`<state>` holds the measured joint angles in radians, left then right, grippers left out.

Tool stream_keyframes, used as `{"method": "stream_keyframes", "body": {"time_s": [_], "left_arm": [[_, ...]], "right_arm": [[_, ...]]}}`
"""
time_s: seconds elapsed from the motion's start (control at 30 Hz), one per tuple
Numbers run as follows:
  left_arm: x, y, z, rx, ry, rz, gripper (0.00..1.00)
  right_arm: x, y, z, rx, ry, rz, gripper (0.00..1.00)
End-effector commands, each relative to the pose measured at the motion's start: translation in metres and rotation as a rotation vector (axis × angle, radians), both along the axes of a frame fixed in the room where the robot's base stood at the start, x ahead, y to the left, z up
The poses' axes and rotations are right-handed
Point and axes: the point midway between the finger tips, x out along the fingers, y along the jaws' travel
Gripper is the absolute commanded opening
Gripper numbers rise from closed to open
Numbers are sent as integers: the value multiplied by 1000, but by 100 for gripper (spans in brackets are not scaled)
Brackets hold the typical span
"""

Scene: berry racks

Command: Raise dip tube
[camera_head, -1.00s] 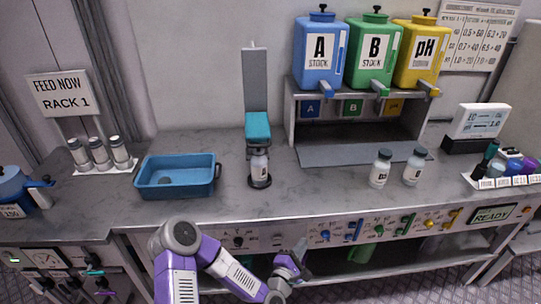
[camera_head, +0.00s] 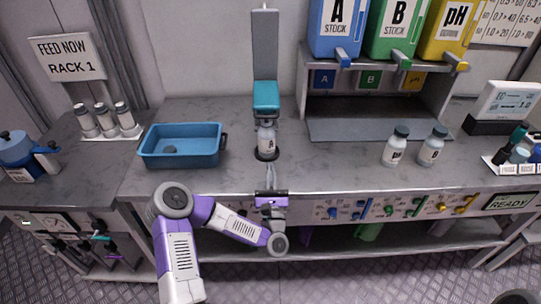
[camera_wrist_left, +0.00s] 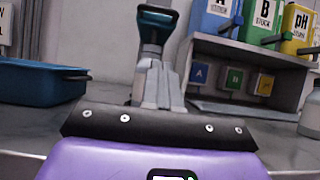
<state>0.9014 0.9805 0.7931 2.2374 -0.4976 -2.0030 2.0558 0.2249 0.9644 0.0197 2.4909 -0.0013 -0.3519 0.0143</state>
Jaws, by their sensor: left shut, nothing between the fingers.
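A stand with a teal head (camera_head: 265,97) and a tall grey back plate (camera_head: 265,45) is at the back middle of the bench. A small white bottle (camera_head: 266,138) sits upright below the teal head on a dark round base (camera_head: 266,155). I cannot make out the dip tube itself. My left gripper (camera_head: 271,172) is shut and empty, just in front of the base, fingers pointing toward the stand. My right gripper is not in view.
A blue tub (camera_head: 182,160) stands left of the stand. Two white bottles (camera_head: 395,147) (camera_head: 431,147) stand to the right. A shelf (camera_head: 372,124) with blue, green and yellow tanks is behind them. The bench's front panel has several knobs.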

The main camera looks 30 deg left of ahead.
Motion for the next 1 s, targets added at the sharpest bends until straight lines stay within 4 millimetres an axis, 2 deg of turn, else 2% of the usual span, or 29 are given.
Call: {"method": "stream_keyframes", "body": {"time_s": [0.1, 0.47, 0.6, 0.7, 1.0], "left_arm": [[11, 6, 16, 8, -6, 2, 0], [65, 42, 52, 2, -6, 5, 0], [68, 43, 75, 2, -7, 2, 0], [70, 45, 83, 1, -4, 3, 0], [71, 45, 89, 0, -2, 2, 0]], "right_arm": [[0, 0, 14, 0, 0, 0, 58], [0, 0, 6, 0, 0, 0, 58], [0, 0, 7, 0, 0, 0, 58], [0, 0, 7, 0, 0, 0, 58], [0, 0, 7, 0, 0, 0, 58]]}}
